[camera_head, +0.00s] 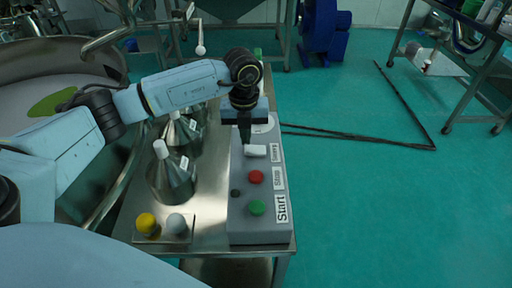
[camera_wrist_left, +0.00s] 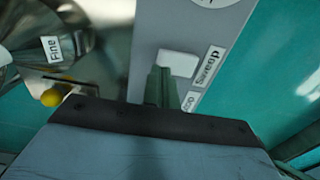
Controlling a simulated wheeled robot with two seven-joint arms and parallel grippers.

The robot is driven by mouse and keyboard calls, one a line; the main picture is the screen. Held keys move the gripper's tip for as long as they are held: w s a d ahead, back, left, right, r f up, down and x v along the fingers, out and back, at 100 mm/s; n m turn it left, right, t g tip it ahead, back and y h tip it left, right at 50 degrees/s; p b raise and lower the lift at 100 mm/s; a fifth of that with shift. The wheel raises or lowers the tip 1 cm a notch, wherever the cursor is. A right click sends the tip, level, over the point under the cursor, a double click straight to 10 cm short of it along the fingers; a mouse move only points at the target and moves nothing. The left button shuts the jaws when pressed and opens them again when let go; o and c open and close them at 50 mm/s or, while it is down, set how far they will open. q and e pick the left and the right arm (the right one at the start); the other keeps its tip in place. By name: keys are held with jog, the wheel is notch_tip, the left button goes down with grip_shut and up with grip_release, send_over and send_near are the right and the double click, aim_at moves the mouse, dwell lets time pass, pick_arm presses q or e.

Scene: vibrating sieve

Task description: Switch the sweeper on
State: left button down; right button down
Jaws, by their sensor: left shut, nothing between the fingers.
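The grey control box (camera_head: 238,215) stands on the steel table. A white switch (camera_head: 255,151) sits beside a label that seems to read "Sweep", partly blurred; in the left wrist view the switch (camera_wrist_left: 178,63) lies just past the fingertips. Below it are a red button (camera_head: 256,177) labelled Stop and a green button (camera_head: 256,208) labelled Start. My left gripper (camera_head: 245,140) points down at the left end of the switch, shut and empty; its fingers (camera_wrist_left: 163,86) also show in the left wrist view. I cannot tell whether they touch the switch. My right gripper is not in view.
Metal cones (camera_head: 172,180) stand left of the box on the table (camera_head: 126,225). A yellow knob (camera_head: 147,223) and a grey-white knob (camera_head: 176,223) sit at the front left. A large round sieve vessel (camera_head: 30,62) is at the far left. The green floor on the right is mostly clear.

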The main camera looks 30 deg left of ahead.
aim_at(246, 148)
pick_arm(q)
jog(key=shift+f+b, duration=0.8)
jog(key=shift+f, duration=0.35)
dwell(0.5)
jog(key=shift+r, duration=0.15)
jog(key=shift+r+p, duration=2.55)
jog(key=shift+r, duration=0.9)
jog(key=shift+f, duration=0.1)
